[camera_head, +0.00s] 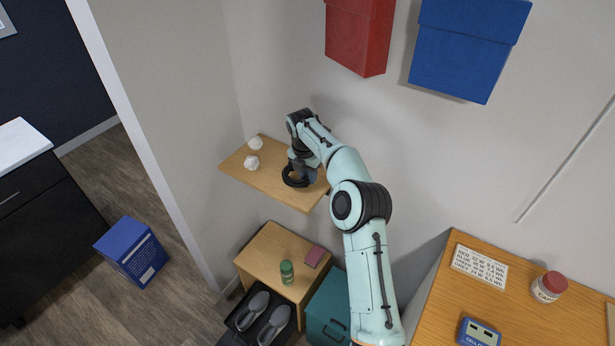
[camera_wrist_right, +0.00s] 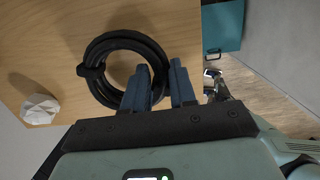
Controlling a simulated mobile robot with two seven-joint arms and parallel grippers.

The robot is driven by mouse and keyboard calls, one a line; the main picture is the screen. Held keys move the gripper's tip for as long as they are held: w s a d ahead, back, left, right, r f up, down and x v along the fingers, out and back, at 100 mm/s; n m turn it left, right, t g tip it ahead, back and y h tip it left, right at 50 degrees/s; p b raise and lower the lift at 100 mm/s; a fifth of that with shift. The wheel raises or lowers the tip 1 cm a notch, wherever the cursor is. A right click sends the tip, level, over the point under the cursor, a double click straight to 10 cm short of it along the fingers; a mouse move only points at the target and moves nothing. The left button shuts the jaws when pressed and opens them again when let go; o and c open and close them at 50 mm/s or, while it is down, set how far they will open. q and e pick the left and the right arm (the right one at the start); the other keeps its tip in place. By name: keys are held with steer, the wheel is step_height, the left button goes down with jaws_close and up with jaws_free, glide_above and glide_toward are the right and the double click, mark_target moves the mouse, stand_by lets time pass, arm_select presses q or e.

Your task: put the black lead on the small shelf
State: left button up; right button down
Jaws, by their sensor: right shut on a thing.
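The black lead (camera_head: 287,180) is a coiled ring over the small wooden wall shelf (camera_head: 262,182), toward its right part. It also shows in the right wrist view (camera_wrist_right: 97,85), flat against the board's face or just above it; I cannot tell which. My right gripper (camera_head: 302,174) is over the shelf, its blue fingers (camera_wrist_right: 157,80) closed around the right side of the coil. The shelf fills the upper left of the wrist view (camera_wrist_right: 50,45). My left gripper is not in view.
Two white faceted objects (camera_head: 251,162) (camera_head: 255,143) sit on the shelf's left part. Below is a low wooden table with a green jar (camera_head: 286,271) and a dark red item (camera_head: 314,256). Red (camera_head: 358,35) and blue (camera_head: 468,45) bins hang on the wall above.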

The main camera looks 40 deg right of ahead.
steer(key=shift+f, duration=0.6)
steer(key=c, duration=0.9)
jaws_free()
steer(key=shift+f, duration=0.1)
step_height(320, 180, up, 12)
steer(key=a, duration=0.1)
steer(key=shift+s+a, duration=0.25)
steer(key=shift+a, duration=0.1)
